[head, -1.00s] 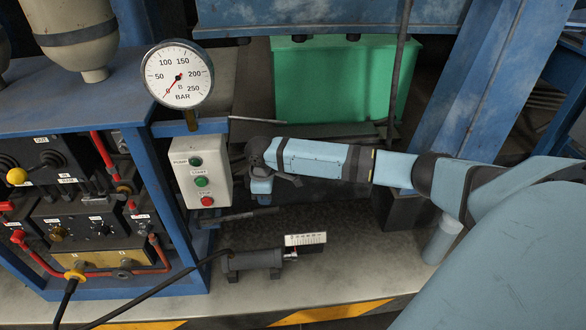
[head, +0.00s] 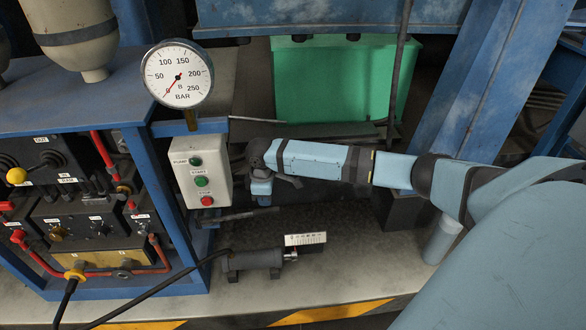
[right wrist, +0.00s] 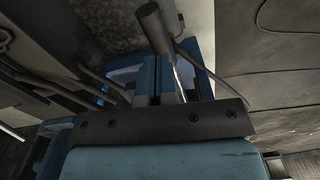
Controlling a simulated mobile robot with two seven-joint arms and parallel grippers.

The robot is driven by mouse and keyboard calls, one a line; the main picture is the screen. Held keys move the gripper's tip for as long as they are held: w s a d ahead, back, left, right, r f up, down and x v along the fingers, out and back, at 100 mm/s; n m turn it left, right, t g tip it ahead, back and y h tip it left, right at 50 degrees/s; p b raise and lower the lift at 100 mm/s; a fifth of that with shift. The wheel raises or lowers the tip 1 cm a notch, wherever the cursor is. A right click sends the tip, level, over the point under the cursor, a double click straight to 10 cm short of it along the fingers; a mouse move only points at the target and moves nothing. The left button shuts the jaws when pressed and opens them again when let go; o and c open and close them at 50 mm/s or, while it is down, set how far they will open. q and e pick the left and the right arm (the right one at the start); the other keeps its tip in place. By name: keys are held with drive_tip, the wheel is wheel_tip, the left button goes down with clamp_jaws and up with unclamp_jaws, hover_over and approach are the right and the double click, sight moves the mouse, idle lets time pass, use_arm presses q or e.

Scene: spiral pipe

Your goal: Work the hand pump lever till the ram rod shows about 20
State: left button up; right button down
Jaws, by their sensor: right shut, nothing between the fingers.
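A dark bar that looks like the pump lever (head: 250,214) lies low beside the blue frame. My right gripper (head: 262,198) is shut and empty just above it, pointing down. In the right wrist view a dark round bar (right wrist: 152,28) stands beyond the blue fingers (right wrist: 172,90); I cannot tell if they touch it. The ram (head: 255,260) is a dark cylinder lying on the floor plate. A small white scale (head: 305,239) stands at its right end beside a short bit of rod (head: 290,255); its figures are too small to read. My left gripper is out of view.
A round pressure gauge (head: 178,75) has its red needle near 0. A grey button box (head: 202,172) stands just left of my gripper. A blue panel with red hoses (head: 97,150) is at the left. A green tank (head: 335,85) is behind. The floor plate right of the ram is clear.

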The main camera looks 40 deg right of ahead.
sight(266, 209)
drive_tip(key=shift+f, duration=3.35)
